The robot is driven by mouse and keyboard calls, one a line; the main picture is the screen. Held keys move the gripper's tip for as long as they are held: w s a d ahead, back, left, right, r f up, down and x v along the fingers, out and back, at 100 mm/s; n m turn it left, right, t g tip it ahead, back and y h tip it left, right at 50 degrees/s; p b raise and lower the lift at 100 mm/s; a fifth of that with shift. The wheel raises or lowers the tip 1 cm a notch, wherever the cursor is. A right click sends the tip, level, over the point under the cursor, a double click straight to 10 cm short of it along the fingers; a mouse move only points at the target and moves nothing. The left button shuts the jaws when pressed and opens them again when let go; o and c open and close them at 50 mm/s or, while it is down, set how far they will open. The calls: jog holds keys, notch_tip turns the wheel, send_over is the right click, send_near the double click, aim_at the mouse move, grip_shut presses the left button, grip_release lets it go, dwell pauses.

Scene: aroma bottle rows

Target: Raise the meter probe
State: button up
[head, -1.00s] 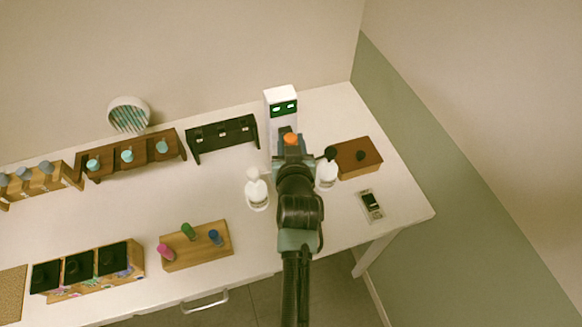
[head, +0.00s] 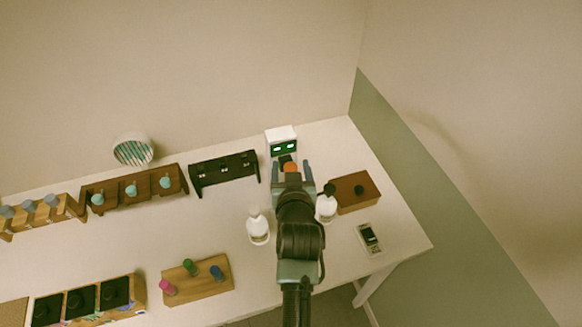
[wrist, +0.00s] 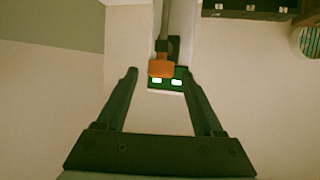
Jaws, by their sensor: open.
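The meter is a white box (head: 279,132) with a lit green display (head: 284,149) at the back of the table. Its display also shows in the wrist view (wrist: 167,84). The probe has an orange part (head: 290,167), which in the wrist view (wrist: 161,66) sits at the end of a grey rod (wrist: 173,47) in front of the display. My gripper (head: 292,166) is open and empty. In the wrist view its fingers (wrist: 160,76) lie left and right of the orange part, apart from it. My arm hides the probe's lower end in the head view.
White bottles stand left (head: 258,228) and right (head: 326,208) of my arm. A brown box (head: 354,193) and a small handheld device (head: 369,238) are to the right. A black rack (head: 224,172) stands left of the meter.

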jog(key=shift+s, duration=0.15)
jog(key=b+v, duration=0.3)
jog(key=v, duration=0.9)
jog(key=shift+s+r, duration=0.2)
jog(key=shift+s, duration=0.1)
